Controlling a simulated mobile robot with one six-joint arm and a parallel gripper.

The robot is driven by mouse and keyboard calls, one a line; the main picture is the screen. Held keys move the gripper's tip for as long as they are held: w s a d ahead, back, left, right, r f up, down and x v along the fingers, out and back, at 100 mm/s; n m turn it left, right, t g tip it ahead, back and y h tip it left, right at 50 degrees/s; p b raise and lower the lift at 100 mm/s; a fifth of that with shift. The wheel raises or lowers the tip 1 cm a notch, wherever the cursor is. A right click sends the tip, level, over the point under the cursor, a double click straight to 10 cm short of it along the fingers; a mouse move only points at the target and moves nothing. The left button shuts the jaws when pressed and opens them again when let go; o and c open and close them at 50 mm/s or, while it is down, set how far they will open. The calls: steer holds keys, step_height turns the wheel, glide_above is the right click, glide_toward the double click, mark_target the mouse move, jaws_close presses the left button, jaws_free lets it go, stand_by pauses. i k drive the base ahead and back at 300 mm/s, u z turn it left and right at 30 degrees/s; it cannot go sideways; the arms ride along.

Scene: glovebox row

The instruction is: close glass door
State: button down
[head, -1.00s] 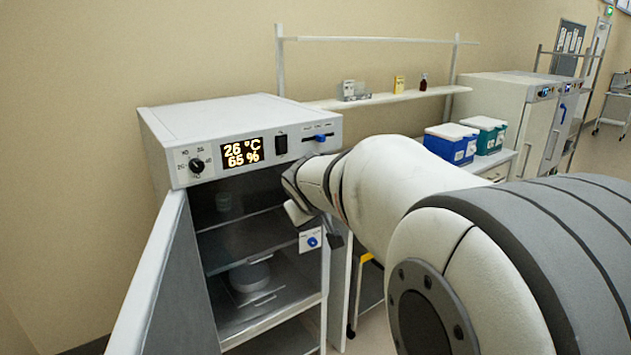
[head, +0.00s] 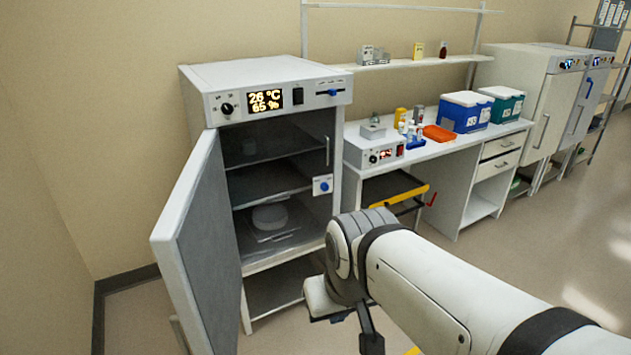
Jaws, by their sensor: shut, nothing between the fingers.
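The incubator cabinet (head: 265,75) stands against the wall, with its solid grey outer door (head: 195,245) swung open to the left. A thin vertical handle (head: 327,150) stands at the right edge of the opening, above a white latch plate with a blue knob (head: 323,186). The clear pane of the glass door is hard to make out, and I cannot tell whether it sits fully flush. My gripper (head: 343,325) points down in front of the cabinet's lower right, apart from the handle and latch. It is shut and empty; its fingertips are partly hidden.
Inside the cabinet are shelves and a round pale dish (head: 270,216). The floor at right (head: 530,240) is clear.

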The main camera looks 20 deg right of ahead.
mark_target(329, 179)
steer(key=z, duration=0.2)
steer(key=i, duration=1.75)
steer(key=u, duration=0.5)
